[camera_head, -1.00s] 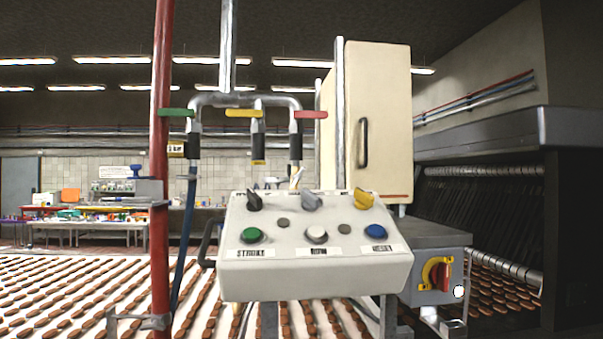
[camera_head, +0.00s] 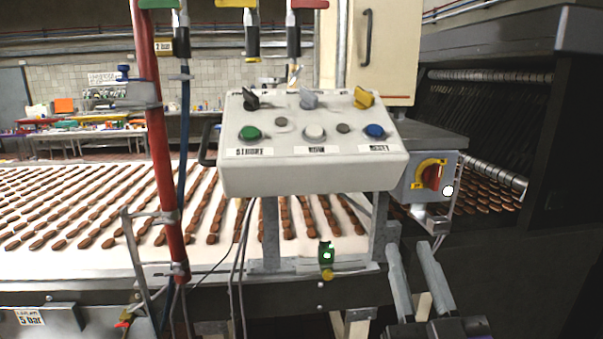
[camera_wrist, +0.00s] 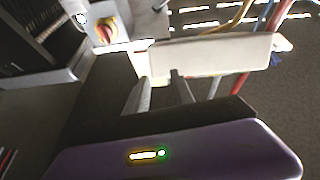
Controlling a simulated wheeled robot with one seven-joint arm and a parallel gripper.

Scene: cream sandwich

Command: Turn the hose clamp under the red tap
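The red tap handle (camera_head: 307,4) is cut by the top edge of the head view, right of the yellow handle (camera_head: 236,3). A black hose piece (camera_head: 293,38) hangs below it. Under that is a small pale fitting (camera_head: 294,73), partly hidden behind the control box; I cannot make out the clamp's shape. My gripper (camera_head: 408,246) is at the lower right, below and well away from the tap. Its two grey fingers are apart with nothing between them. In the wrist view the fingers (camera_wrist: 160,80) are also apart and empty.
The white control box (camera_head: 310,165) with buttons and knobs stands between my gripper and the taps. A grey switch box (camera_head: 410,195) with a red knob is just above the fingers. A red post (camera_head: 163,170) stands left. A biscuit conveyor (camera_head: 75,215) runs behind.

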